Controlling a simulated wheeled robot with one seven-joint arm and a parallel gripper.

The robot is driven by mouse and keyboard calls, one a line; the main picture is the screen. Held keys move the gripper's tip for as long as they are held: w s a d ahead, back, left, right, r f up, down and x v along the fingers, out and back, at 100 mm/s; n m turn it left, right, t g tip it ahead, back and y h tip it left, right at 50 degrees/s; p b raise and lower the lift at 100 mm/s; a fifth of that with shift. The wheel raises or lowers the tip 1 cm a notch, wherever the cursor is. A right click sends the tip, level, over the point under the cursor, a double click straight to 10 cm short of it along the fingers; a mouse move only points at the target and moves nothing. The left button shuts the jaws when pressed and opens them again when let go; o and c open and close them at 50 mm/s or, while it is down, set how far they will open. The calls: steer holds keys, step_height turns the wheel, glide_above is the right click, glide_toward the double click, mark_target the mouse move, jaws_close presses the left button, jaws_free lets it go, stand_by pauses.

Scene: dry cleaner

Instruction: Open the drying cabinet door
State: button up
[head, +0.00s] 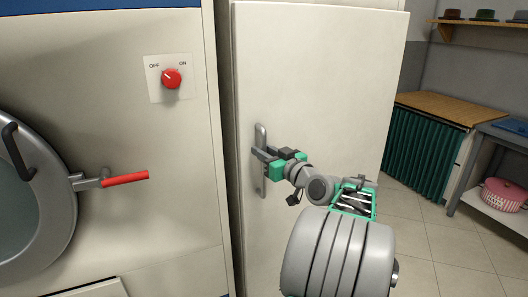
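The drying cabinet door (330,90) is a tall cream panel in the middle of the head view. Its top edge slants against the machine beside it, and a dark gap runs along its left edge, so it looks slightly ajar. A grey vertical bar handle (262,135) sits near its left edge. My gripper (261,155), with green and dark parts, reaches the handle from the right. Its grey fingers appear closed around the middle of the bar. The far fingertip is partly hidden, and my wrist covers part of the lower door.
Left stands a cream machine with a red OFF/ON knob (171,78), a red lever (125,178) and a round door (35,215). Right are a wooden-topped counter with a green curtain (415,155), a blue-topped table and a pink basket (503,194). Tiled floor between looks clear.

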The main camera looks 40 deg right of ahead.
jaws_close()
stand_by(1.1)
